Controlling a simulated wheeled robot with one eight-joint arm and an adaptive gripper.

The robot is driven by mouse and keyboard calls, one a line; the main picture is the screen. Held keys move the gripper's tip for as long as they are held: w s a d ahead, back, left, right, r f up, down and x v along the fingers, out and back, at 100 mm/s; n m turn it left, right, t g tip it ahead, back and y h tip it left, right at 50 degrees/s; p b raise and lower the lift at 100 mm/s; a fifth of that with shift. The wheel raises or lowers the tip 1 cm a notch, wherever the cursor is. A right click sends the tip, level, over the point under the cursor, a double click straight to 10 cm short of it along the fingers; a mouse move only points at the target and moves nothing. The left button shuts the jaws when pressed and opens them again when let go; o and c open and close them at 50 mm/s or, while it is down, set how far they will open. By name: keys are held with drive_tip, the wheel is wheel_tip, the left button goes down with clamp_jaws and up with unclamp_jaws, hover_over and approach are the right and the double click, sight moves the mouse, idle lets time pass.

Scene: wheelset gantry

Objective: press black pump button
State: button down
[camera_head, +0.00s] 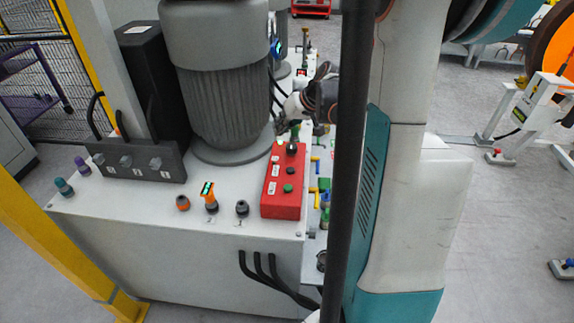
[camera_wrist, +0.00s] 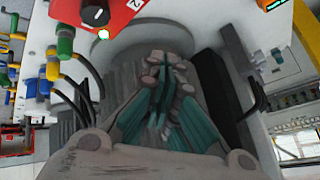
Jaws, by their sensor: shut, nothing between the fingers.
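The red control box (camera_head: 270,205) lies on top of the white cabinet, with a green button (camera_head: 288,188), another small dark button and white labels along it. A black knob-like control (camera_head: 291,149) sits at its far end. In the head view my gripper (camera_head: 294,130) is small, near the box's far end.
The large grey motor (camera_head: 225,110) stands left of the red box. Orange and dark knobs (camera_head: 183,203) line the cabinet's front top. Yellow, blue and green pipe fittings (camera_wrist: 62,50) stick out beside the box. A yellow post (camera_head: 60,250) stands at left.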

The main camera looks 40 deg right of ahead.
drive_tip(key=m+t+y, duration=0.1)
drive_tip(key=m, duration=0.1)
hover_over(292, 168)
drive_tip(key=f, duration=0.2)
drive_tip(key=shift+d, duration=0.1)
wheel_tip(292, 168, down, 9)
drive_tip(key=b, duration=0.6)
drive_tip(key=shift+r, duration=0.1)
drive_tip(key=shift+b, duration=0.3)
idle(1.0)
drive_tip(key=shift+f, duration=0.4)
drive_tip(key=shift+f+b, duration=0.45)
drive_tip(key=shift+b, duration=0.2)
idle(0.4)
drive_tip(key=shift+r, duration=0.15)
drive_tip(key=shift+r+p, duration=0.65)
drive_tip(key=shift+r, duration=0.1)
